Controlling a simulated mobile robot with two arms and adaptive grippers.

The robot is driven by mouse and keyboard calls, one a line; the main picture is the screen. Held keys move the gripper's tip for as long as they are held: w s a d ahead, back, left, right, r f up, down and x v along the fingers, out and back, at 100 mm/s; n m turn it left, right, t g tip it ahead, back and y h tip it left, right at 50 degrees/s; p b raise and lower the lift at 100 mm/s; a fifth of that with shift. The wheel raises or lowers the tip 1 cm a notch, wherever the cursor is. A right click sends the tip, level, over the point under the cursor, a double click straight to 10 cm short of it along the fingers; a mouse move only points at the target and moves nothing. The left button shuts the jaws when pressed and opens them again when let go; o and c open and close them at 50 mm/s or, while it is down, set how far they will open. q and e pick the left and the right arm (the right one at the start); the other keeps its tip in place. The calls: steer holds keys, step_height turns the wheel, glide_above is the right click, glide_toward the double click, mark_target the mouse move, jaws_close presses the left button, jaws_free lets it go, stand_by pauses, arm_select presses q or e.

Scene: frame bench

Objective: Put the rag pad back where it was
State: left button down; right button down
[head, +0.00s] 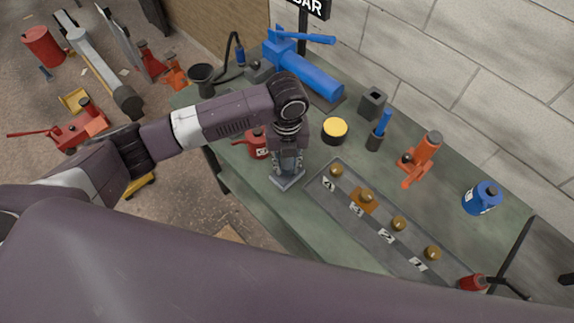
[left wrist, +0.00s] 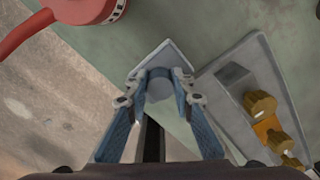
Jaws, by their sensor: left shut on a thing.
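My left gripper (head: 287,165) points down at the bench's front edge, beside the left end of a grey tray (head: 316,186). It is shut on the round stem of a pale grey square-based piece, which I take to be the rag pad (head: 288,182). In the left wrist view the pad's base (left wrist: 168,55) shows beyond the fingertips (left wrist: 160,88). I cannot tell whether the base touches the bench. The tray holds a row of brass knobs beside number tags; an orange square (head: 358,206) lies under the second knob (head: 366,196). My right gripper is not in view.
A red can (head: 257,143) stands close left of the gripper. Bare green bench (head: 365,163) lies behind the tray.

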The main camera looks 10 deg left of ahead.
arm_select(q)
steer(key=shift+f, duration=0.9)
steer(key=shift+f, duration=0.15)
steer(key=c, duration=2)
jaws_free()
steer(key=shift+c, duration=0.2)
steer(key=o, duration=0.4)
steer(key=shift+c, duration=0.2)
